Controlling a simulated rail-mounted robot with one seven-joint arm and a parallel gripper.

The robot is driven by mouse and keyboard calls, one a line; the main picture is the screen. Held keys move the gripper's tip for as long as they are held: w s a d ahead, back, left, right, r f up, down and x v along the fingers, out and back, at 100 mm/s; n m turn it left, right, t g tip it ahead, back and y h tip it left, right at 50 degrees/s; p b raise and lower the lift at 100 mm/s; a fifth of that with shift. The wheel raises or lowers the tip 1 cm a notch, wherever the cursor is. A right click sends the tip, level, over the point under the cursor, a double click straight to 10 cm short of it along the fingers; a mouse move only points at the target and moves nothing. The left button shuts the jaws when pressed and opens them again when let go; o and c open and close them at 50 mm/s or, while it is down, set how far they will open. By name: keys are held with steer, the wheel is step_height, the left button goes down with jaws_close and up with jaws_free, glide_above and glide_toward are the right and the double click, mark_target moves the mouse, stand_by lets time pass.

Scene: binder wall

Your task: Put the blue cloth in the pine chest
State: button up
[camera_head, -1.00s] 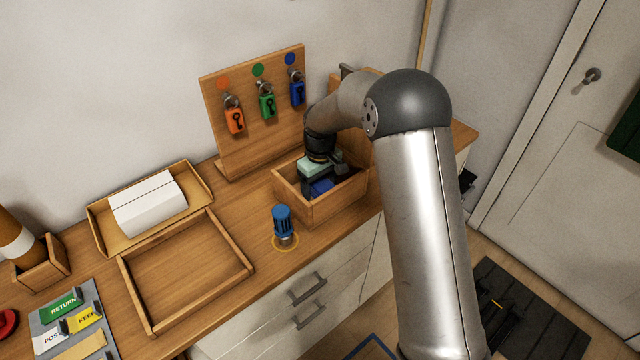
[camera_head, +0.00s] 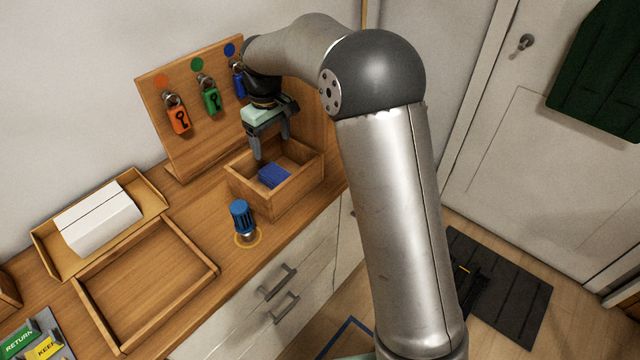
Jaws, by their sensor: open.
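The blue cloth (camera_head: 273,176) lies folded inside the pine chest (camera_head: 272,207), an open wooden box on the counter. It rests near the chest's front left part. My gripper (camera_head: 271,154) is above the chest with its fingers pointing down. It is open, apart from the cloth, and nothing shows between the fingers. The chest's lid appears raised at its back, partly hidden by my arm.
A key board (camera_head: 190,110) with orange, green and blue tags stands behind. An empty wooden tray (camera_head: 150,275) and a tray with a white item (camera_head: 98,217) lie to the left.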

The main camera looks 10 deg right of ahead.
steer(key=s+d+r+m, duration=0.2)
steer(key=s+d, duration=0.3)
steer(key=s, duration=0.2)
steer(key=s+d+r+m, duration=0.25)
steer(key=s+d, duration=0.25)
steer(key=s, duration=0.3)
steer(key=s+d+f+m, duration=0.2)
steer(key=s+d, duration=0.1)
steer(key=s, duration=0.6)
steer(key=s+d+f+m, duration=0.1)
steer(key=s+d, duration=0.2)
steer(key=s, duration=0.6)
steer(key=shift+s+f+m+t, duration=0.2)
steer(key=shift+f+m+t, duration=0.1)
steer(key=shift+f+m, duration=0.05)
